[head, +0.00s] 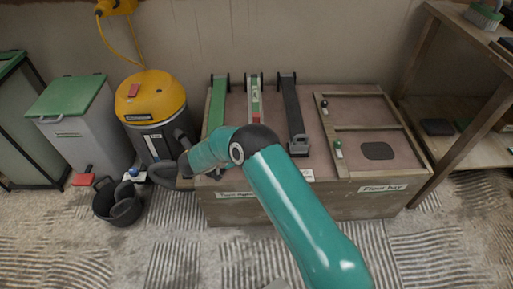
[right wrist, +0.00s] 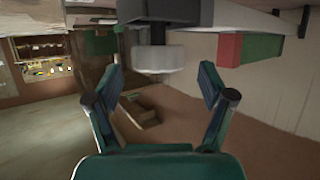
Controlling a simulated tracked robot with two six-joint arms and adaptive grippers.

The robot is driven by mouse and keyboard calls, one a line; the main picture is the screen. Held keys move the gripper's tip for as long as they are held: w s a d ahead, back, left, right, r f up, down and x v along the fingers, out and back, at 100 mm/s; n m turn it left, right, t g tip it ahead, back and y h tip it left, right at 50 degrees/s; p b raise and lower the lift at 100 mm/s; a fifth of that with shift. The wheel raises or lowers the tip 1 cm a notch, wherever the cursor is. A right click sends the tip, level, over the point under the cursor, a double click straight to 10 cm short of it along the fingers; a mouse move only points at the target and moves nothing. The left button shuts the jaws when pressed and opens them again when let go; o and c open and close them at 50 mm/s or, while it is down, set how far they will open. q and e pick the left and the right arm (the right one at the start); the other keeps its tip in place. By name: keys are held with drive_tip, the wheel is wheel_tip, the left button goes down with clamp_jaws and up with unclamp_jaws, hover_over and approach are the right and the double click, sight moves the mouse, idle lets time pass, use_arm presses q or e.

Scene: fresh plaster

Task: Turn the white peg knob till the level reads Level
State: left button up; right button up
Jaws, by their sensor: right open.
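The white knob (right wrist: 158,57) shows in the right wrist view as a short, pale round peg under a dark block (right wrist: 170,12). My right gripper (right wrist: 160,78) is open, with its two fingers well apart on either side of the knob's line. The knob appears just beyond the fingertips, and nothing is held. In the head view my teal right arm crosses the front left of the bench and hides part of it, and I cannot make out the white knob there. No readable level display shows. My left gripper is not in view.
The bench (head: 350,200) carries a green bar (head: 218,100), a green-and-white bar with a red end (head: 255,100), a black bar (head: 290,105) and a framed panel (head: 375,108). A yellow vacuum (head: 150,97), a black bucket (head: 117,203) and a green-lidded bin (head: 72,95) stand left.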

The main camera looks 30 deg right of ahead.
drive_tip(key=v, duration=0.9)
drive_tip(key=shift+f, duration=0.1)
